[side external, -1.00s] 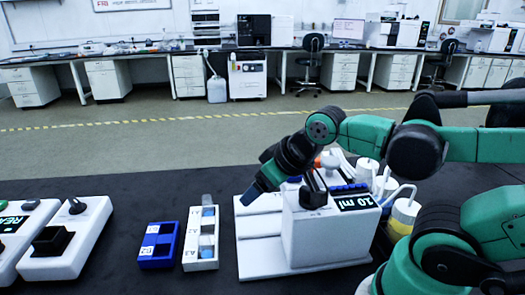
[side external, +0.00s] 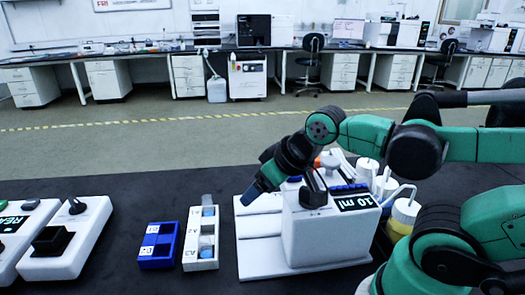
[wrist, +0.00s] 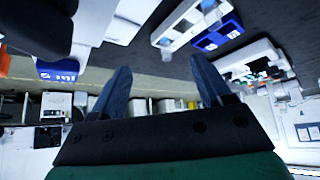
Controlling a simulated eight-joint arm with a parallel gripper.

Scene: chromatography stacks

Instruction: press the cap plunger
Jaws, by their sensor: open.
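A white dispenser block (side external: 320,235) labelled "10 ml" stands on a stepped white base in the side view. A black knob-like part (side external: 313,192) rises at its front top edge; I cannot tell for sure whether it is the cap plunger. The fingers look clear of the block, but the gap is hard to judge.
A white rack (side external: 201,252) holding a clear vial and a blue rack (side external: 158,246) stand left of the base. White boxes with black parts (side external: 70,245) stand farther left. The dark table behind the racks is clear.

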